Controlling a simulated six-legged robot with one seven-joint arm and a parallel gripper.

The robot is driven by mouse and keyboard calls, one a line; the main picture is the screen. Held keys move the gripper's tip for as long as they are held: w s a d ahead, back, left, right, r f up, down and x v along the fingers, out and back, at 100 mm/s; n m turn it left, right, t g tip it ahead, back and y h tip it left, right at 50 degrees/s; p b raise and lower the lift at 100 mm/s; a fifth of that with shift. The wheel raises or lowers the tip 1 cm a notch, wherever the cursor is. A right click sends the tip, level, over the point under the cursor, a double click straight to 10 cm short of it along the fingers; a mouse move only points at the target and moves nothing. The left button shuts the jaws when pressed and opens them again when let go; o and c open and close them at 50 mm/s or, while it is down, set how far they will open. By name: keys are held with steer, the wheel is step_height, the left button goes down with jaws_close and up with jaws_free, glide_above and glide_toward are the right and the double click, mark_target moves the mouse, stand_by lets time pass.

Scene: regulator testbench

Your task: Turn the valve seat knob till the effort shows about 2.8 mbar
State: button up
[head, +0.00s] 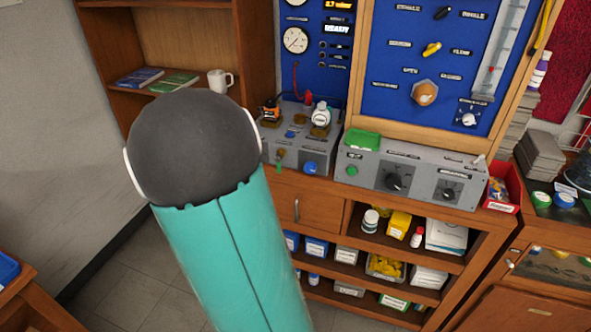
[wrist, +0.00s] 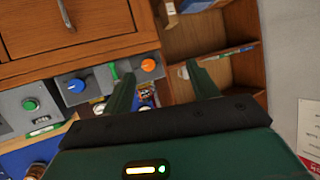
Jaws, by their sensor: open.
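I cannot read which knob is the valve seat knob. In the wrist view, an orange knob (wrist: 148,65) and a blue knob (wrist: 76,86) sit on a grey box front, with a green lever (wrist: 114,69) between them. The blue knob also shows in the head view (head: 310,168); my arm hides the orange one there. A lit yellow display (head: 338,4) at the top of the blue panel seems to read about 2.7 mbar. My gripper (wrist: 160,72) is open and empty; its fingers appear either side of the orange knob, apparently apart from it. The head view does not show it.
A grey box with black knobs (head: 395,182) and a green button (head: 352,171) stands to the right. A round dial gauge (head: 295,40) is on the blue panel. A white mug (head: 220,80) and books (head: 174,84) lie on the shelf at left.

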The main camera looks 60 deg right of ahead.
steer(key=s+d+f+m+g+h, duration=0.1)
steer(key=s+d+f+g+h, duration=0.25)
steer(key=s+d, duration=0.35)
steer(key=g+h, duration=0.1)
steer(key=h, duration=0.3)
glide_toward(309, 171)
steer(key=shift+m, duration=0.4)
steer(key=d, duration=0.3)
steer(key=w+d, duration=0.1)
steer(key=d, duration=0.4)
steer(key=shift+w+d+r, duration=0.15)
steer(key=shift+w+d, duration=0.05)
steer(key=shift+d, duration=0.2)
steer(key=c, duration=0.9)
steer(key=shift+c, duration=0.4)
